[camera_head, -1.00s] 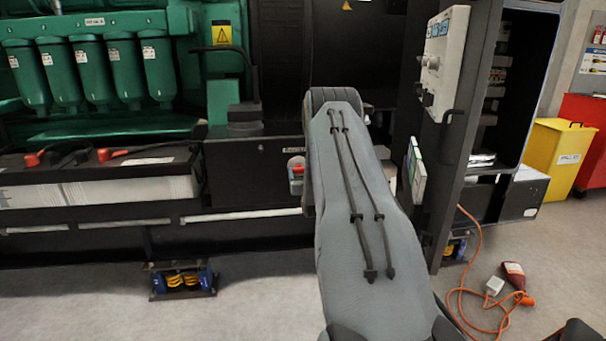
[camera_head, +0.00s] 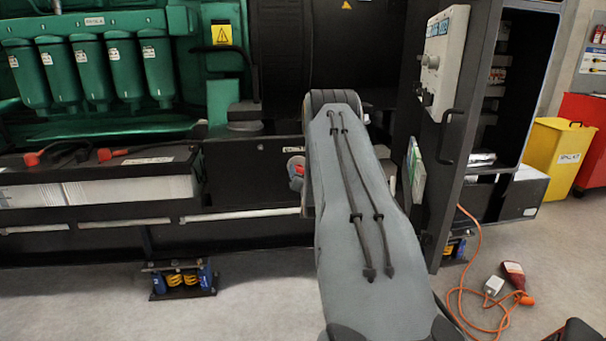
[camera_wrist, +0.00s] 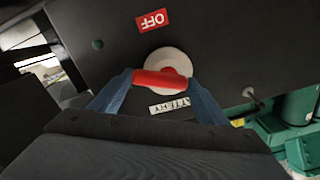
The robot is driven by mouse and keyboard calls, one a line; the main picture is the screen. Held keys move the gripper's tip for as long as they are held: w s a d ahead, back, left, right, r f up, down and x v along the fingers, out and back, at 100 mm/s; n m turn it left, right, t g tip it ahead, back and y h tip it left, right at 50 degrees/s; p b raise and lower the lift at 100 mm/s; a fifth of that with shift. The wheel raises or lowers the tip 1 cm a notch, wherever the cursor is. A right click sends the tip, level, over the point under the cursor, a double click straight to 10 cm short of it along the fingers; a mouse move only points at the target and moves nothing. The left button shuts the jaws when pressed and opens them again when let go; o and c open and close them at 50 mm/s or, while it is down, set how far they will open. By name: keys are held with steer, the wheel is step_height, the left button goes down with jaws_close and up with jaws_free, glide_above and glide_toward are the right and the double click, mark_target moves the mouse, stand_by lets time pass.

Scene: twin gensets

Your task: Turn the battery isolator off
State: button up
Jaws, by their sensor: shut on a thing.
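The battery isolator is a red handle (camera_wrist: 160,79) on a pale round plate (camera_wrist: 178,58), set in a dark panel. In the wrist view a red OFF label (camera_wrist: 153,20) lies above it and a white BATTERY label (camera_wrist: 170,105) below it, both upside down or tilted. My gripper (camera_wrist: 160,82) has its blue fingers on both sides of the red handle, shut on it. In the head view the isolator (camera_head: 296,170) shows only in part at the left edge of my arm, which hides the rest and my gripper.
Batteries with red-capped terminals (camera_head: 97,190) stand left of the isolator. An open control cabinet door (camera_head: 441,60) is close to the right of my arm. An orange cable (camera_head: 461,290) lies on the floor at the right.

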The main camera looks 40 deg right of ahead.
steer(key=m, duration=0.8)
steer(key=a+f+m, duration=0.1)
steer(key=m, duration=0.3)
steer(key=shift+w+m+p, duration=0.3)
steer(key=shift+w+m, duration=0.05)
steer(key=shift+m, duration=0.05)
stand_by(0.3)
steer(key=o, duration=1)
steer(key=shift+a, duration=0.1)
steer(key=shift+o, duration=0.2)
steer(key=shift+s, duration=0.1)
steer(key=p+v, duration=0.1)
steer(key=v, duration=0.6)
steer(key=shift+s, duration=0.3)
